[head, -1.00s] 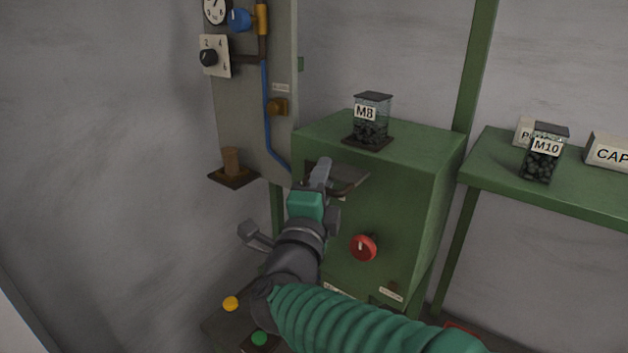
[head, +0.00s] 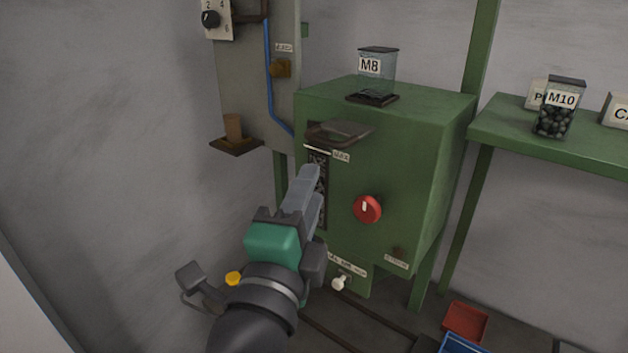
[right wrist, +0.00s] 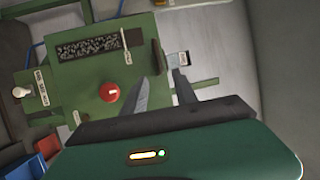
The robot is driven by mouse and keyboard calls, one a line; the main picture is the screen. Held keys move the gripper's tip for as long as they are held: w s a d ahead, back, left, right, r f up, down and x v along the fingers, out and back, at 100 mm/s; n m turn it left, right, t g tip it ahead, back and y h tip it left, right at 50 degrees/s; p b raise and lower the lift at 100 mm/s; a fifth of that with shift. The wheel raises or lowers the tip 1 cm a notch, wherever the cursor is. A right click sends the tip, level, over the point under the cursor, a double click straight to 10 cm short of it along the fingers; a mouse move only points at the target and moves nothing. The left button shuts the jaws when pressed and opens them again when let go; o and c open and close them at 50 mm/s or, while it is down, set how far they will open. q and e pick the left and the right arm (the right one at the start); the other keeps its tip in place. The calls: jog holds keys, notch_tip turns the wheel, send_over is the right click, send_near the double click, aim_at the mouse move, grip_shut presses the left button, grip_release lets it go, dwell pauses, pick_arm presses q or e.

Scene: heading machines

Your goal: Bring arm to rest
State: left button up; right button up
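My right gripper (head: 312,175) is in front of the left side of the green machine (head: 425,150). In the right wrist view its two fingers (right wrist: 166,76) stand apart with nothing between them. The red knob (head: 367,209) is to the right of the gripper in the head view and also shows in the right wrist view (right wrist: 109,92). A see-through M8 container (head: 377,75) stands on the machine and looks empty. A window strip (right wrist: 90,47) on the machine's front shows dark, speckled contents. My left gripper is not in view.
A grey plate (head: 340,132) juts from the machine's upper front. A grey panel with a dial (head: 210,19) is at the left. A green shelf (head: 560,155) holds the M10 container (head: 560,110). Red (head: 465,321) and blue (head: 462,344) bins are low at the right.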

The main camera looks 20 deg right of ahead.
jog(key=shift+s+a+f, duration=0.15)
jog(key=shift+s+f, duration=0.05)
jog(key=shift+s, duration=0.2)
jog(key=shift+a, duration=0.1)
jog(key=w+a+f+n+y+b, duration=0.35)
jog(key=w+f+n+y, duration=0.6)
jog(key=f+n, duration=0.4)
notch_tip(320, 180, down, 16)
jog(key=w+d+n+g+y, duration=0.1)
jog(key=d+n+g+y, duration=0.1)
jog(key=n+g, duration=0.25)
jog(key=s+d+f+n+g+b, duration=0.1)
jog(key=s+d+f+g, duration=0.2)
jog(key=s+f, duration=0.3)
jog(key=s+d+f+n+g+h, duration=0.1)
jog(key=s+d+f+g, duration=0.3)
jog(key=f, duration=0.4)
jog(key=s+d+f+n+g+b, duration=0.1)
jog(key=s+d+f+n+g, duration=0.2)
jog(key=s+d+f, duration=0.2)
jog(key=s+f, duration=0.3)
jog(key=shift+b, duration=0.3)
